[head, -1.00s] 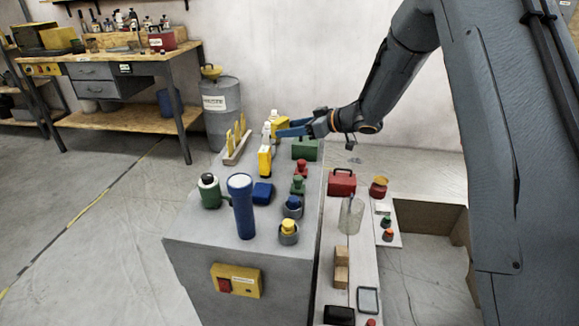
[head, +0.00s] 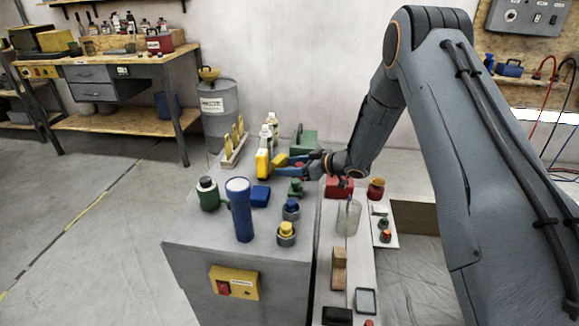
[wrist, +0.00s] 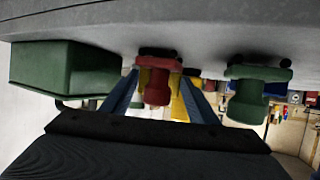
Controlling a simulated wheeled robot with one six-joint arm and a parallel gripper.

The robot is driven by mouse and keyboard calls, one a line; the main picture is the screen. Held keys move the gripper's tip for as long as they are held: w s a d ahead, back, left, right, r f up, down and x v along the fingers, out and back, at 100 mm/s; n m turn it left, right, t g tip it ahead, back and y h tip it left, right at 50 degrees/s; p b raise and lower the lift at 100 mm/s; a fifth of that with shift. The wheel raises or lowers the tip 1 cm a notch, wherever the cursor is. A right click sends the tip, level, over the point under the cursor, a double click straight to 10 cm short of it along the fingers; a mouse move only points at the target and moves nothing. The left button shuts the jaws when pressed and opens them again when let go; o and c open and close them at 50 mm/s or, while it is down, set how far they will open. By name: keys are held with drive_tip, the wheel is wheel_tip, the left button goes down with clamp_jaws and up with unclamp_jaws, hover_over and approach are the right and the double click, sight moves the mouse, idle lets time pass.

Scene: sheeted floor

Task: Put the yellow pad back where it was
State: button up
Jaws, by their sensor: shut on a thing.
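My gripper (head: 286,167) is shut on a yellow pad (head: 279,160) and holds it over the grey cabinet top, beside a standing yellow block (head: 263,164). In the wrist view, which looks upside down, yellow (wrist: 179,104) shows between the blue fingers, partly hidden by a red knobbed piece (wrist: 157,86). A green knobbed piece (wrist: 247,92) is to the right of the fingers there. I cannot tell whether the pad touches the block or the cabinet top.
A rack with several upright yellow pieces (head: 234,147) and white bottles (head: 270,131) stand behind. A green box (head: 303,143) is at the back right. The left front corner is clear.

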drive_tip(key=shift+f, duration=0.1)
drive_tip(key=o, duration=0.9)
drive_tip(key=shift+c, duration=0.2)
